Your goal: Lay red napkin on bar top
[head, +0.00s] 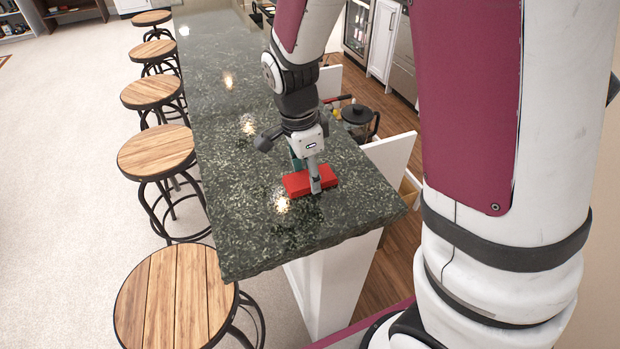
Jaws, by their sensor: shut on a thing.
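The red napkin (298,184) is a flat, folded-looking red block shape at the near end of the bar top (245,230), which is dark green speckled stone. My gripper (316,184) points down over it and is shut on the napkin, with one finger showing across its near side. The other finger is mostly hidden behind the napkin and the gripper body. The napkin is at or just above the stone; I cannot tell whether it touches.
Several round wooden stools (175,298) line the left side of the bar. A glass pot with a dark lid (356,114) stands beyond the right edge, near open white drawers or doors (388,160). The stone around the napkin is clear.

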